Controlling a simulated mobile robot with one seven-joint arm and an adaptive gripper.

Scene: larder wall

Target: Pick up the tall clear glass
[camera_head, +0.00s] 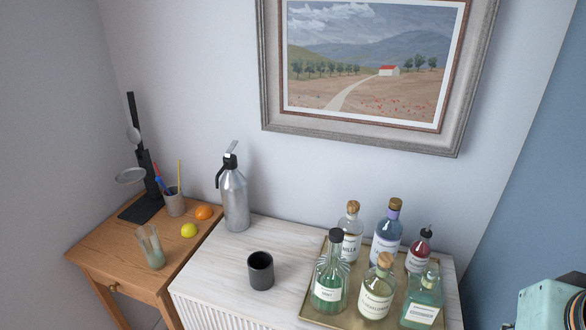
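The tall clear glass (151,246) stands on the wooden side table (112,265) at the left, near that table's front edge. It looks slightly tilted in the picture, with a pale green tint in its lower part; I cannot tell whether that is liquid or thick glass. Nothing touches it. My gripper is not in view. A teal and dark part shows at the lower right edge, far from the glass, and I cannot tell what it is.
Behind the glass stand a black stand (145,180) and a pencil cup (174,203). A lemon (189,230) and an orange (204,212) lie to its right. The white cabinet holds a metal siphon (235,198), a dark cup (261,270) and a tray (310,308) of several bottles.

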